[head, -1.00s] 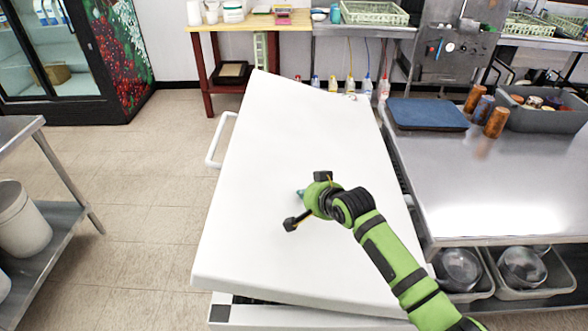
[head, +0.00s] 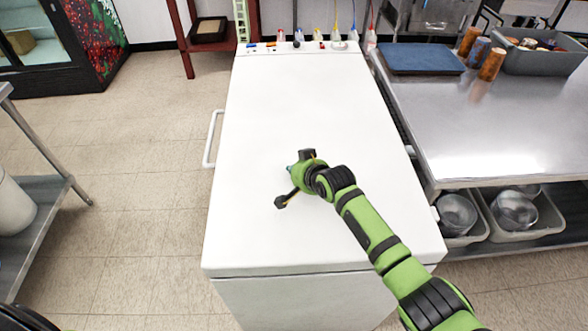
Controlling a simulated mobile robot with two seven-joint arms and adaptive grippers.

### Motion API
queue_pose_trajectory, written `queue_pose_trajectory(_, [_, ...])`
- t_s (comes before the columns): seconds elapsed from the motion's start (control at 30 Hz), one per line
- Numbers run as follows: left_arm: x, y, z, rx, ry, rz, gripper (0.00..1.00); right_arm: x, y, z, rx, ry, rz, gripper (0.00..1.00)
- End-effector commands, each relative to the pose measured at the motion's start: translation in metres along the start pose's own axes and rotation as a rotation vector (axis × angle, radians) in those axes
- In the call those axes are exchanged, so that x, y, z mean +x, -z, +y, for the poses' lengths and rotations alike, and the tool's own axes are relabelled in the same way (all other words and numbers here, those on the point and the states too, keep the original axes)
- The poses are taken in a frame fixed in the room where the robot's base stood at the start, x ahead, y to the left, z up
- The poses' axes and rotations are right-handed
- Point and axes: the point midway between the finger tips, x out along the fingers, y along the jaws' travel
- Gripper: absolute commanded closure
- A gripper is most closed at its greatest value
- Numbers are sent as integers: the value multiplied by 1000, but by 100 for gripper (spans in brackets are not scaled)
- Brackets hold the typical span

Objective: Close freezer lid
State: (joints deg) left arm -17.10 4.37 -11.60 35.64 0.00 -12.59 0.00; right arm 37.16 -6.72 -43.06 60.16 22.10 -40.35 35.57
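The freezer lid (head: 300,108) is a large white panel lying flat on top of the white chest freezer (head: 300,300). Its front edge meets the body with only a thin dark seam. My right gripper (head: 292,182) is over the middle of the lid, with its two dark fingers spread apart and nothing between them. It seems to touch or hover just above the lid; I cannot tell which. My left gripper is not in view.
A steel table (head: 490,130) stands close along the freezer's right side, with a blue tray (head: 420,59) and a grey bin (head: 540,55) on it. A white handle (head: 212,138) sticks out at the freezer's left. Tiled floor is free there. A steel shelf (head: 40,215) stands at far left.

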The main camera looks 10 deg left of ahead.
Motion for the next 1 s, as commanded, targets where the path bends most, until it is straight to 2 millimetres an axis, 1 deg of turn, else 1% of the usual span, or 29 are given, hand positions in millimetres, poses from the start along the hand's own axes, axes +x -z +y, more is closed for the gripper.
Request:
queue_pose_trajectory(0.03, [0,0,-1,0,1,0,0,2,-6,4,3,-8,-12,100])
queue_pose_trajectory(0.17, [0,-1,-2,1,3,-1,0,2,-7,4,3,-9,-14,100])
queue_pose_trajectory(0.27, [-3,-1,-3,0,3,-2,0,0,-5,3,4,-10,-15,100])
queue_pose_trajectory(0.37, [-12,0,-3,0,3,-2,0,-6,2,-1,4,-9,-14,100])
queue_pose_trajectory(0.57, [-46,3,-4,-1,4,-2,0,-29,32,-16,4,-4,-2,100])
queue_pose_trajectory(0.6, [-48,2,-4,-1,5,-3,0,-32,34,-18,4,-3,-1,100])
queue_pose_trajectory(0.63, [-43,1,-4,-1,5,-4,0,-33,29,-17,3,-2,-2,100])
queue_pose_trajectory(1.0, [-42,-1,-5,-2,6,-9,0,-85,26,-36,2,0,3,100])
